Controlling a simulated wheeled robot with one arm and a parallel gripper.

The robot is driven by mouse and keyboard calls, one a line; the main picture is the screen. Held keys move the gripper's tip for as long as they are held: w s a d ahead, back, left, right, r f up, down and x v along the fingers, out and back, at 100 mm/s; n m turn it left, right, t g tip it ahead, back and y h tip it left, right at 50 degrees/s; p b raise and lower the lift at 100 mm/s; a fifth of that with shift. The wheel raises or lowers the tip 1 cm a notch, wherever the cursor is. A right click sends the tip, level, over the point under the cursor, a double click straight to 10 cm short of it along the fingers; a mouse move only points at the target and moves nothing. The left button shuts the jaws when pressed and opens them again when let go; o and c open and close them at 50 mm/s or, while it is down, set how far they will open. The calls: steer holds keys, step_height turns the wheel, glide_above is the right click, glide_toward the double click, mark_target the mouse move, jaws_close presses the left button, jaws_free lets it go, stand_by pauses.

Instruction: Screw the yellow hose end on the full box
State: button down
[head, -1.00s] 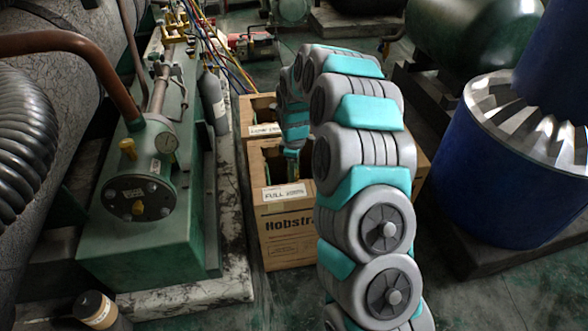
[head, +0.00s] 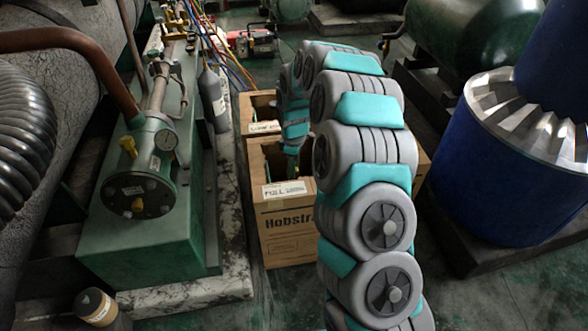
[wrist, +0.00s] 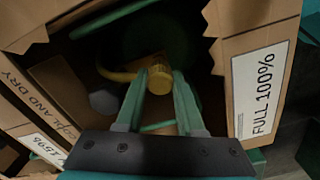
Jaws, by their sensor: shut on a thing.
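The full box is a brown cardboard box (head: 285,222) with a white label; in the wrist view its label (wrist: 252,92) reads "FULL 100%". The box top is open, and a dark green cylinder shows inside it. In the wrist view the yellow hose end (wrist: 160,76) is between the tips of my gripper (wrist: 160,88), which is shut on it inside the box opening. The yellow hose (wrist: 118,75) runs left from it. Whether the hose end touches the cylinder's valve, I cannot tell. In the head view my arm hides most of the gripper.
A second open box (head: 258,108) stands behind the full one. A large blue drum (head: 515,170) stands on the right. Colored hoses hang at the back.

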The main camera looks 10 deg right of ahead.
steer(key=shift+f, duration=1)
stand_by(0.9)
steer(key=m+b, duration=0.1)
steer(key=m, duration=0.2)
steer(key=shift+m, duration=0.3)
steer(key=m+b, duration=0.1)
steer(key=m, duration=0.1)
steer(key=shift+f+m, duration=0.1)
steer(key=shift+m, duration=0.7)
steer(key=m, duration=0.3)
steer(key=shift+m, duration=0.3)
